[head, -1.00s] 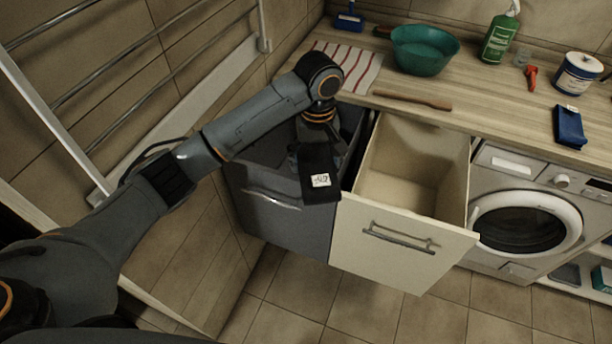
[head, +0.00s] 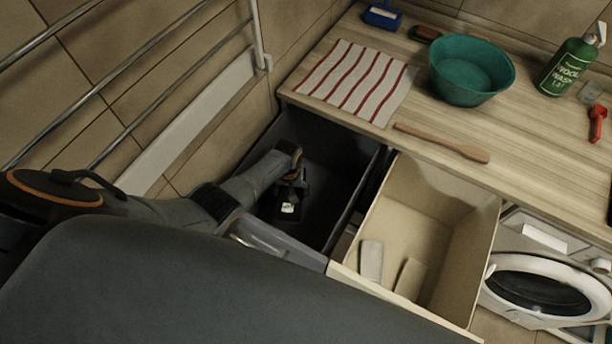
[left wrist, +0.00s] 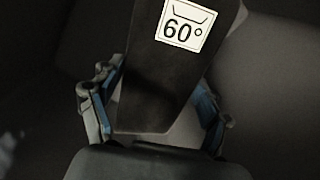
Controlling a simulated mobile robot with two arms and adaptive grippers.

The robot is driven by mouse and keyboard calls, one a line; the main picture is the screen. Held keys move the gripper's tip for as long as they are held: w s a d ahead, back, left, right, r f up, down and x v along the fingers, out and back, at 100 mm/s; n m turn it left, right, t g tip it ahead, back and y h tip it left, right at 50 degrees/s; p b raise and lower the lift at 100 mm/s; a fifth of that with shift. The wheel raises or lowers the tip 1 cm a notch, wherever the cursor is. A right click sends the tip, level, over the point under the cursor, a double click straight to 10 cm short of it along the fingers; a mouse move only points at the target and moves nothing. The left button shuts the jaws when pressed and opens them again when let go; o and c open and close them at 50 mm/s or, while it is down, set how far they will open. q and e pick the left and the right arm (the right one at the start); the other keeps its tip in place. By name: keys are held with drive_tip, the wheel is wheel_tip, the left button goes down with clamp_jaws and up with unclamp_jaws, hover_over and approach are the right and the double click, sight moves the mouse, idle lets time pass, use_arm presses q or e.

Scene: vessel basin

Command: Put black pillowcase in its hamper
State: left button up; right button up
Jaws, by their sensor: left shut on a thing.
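The black pillowcase (left wrist: 155,85) is folded dark cloth with a white "60°" tag, between the fingers of my left gripper in the left wrist view. In the head view, my left gripper (head: 291,186) reaches down inside the open dark grey hamper (head: 345,165) and is shut on the pillowcase. The pillowcase's white tag (head: 288,208) shows below the gripper, inside the hamper's opening. The dark cloth blends with the hamper, so I cannot tell whether it touches the bottom. My right gripper is not in view.
An open cream hamper (head: 440,205) stands right beside the grey one, with two pale flat shapes inside. The counter above holds a striped cloth (head: 357,82), teal bowl (head: 470,72), wooden spoon (head: 445,143) and green bottle (head: 568,68). Wall rails are at left.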

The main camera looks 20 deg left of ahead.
use_arm(q)
drive_tip(key=f+b, duration=0.8)
drive_tip(key=f, duration=0.4)
drive_tip(key=shift+s+b, duration=0.2)
drive_tip(key=shift+b, duration=0.15)
drive_tip(key=shift+f+b, duration=0.6)
drive_tip(key=shift+f, duration=0.05)
drive_tip(key=a, duration=0.4)
drive_tip(key=shift+w+a+b, duration=0.2)
drive_tip(key=shift+b, duration=0.15)
drive_tip(key=shift+d+f+b, duration=0.25)
drive_tip(key=shift+f+b, duration=0.35)
drive_tip(key=shift+f, duration=0.05)
drive_tip(key=shift+r, duration=0.15)
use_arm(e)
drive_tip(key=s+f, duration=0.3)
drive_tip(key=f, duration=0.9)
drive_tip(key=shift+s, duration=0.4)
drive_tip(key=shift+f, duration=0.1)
